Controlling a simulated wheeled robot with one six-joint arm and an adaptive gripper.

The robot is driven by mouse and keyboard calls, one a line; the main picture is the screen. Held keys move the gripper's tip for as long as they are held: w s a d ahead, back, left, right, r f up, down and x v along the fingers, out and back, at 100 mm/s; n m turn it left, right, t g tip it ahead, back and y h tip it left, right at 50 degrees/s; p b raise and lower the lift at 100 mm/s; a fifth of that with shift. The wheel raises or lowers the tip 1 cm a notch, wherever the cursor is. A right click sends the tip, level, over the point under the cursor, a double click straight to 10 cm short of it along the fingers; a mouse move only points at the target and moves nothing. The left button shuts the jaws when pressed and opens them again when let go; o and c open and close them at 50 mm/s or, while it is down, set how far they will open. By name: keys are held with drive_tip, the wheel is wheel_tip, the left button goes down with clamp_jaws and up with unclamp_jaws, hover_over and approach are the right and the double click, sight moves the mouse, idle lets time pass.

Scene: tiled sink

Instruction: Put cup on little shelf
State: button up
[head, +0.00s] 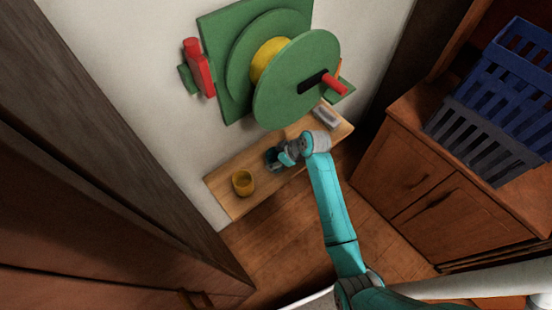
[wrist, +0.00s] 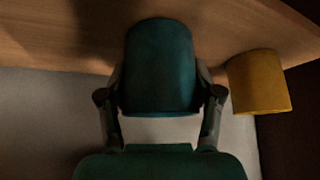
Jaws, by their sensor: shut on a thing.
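A dark teal cup (wrist: 160,65) is between the two fingers of my gripper (wrist: 160,97) in the wrist view. My gripper is shut on it, one finger on each side. In the head view the cup (head: 272,158) is partly hidden by my gripper (head: 284,156), over the middle of the little wooden shelf (head: 222,200). The shelf board also fills the top of the wrist view (wrist: 45,45). I cannot tell whether the cup touches the board. A yellow cup (head: 242,183) stands on the shelf to the left of the teal cup; it is at right in the wrist view (wrist: 258,82).
A green reel (head: 297,80) with a red handle is on the wall above the shelf. A small grey item (head: 326,117) lies at the shelf's right end. A wooden cabinet (head: 420,180) with blue and grey crates (head: 485,130) stands at right. Dark wooden doors (head: 80,200) are at left.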

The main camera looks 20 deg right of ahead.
drive_tip(key=shift+f, duration=0.1)
drive_tip(key=o, duration=1.1)
drive_tip(key=v, duration=1.2)
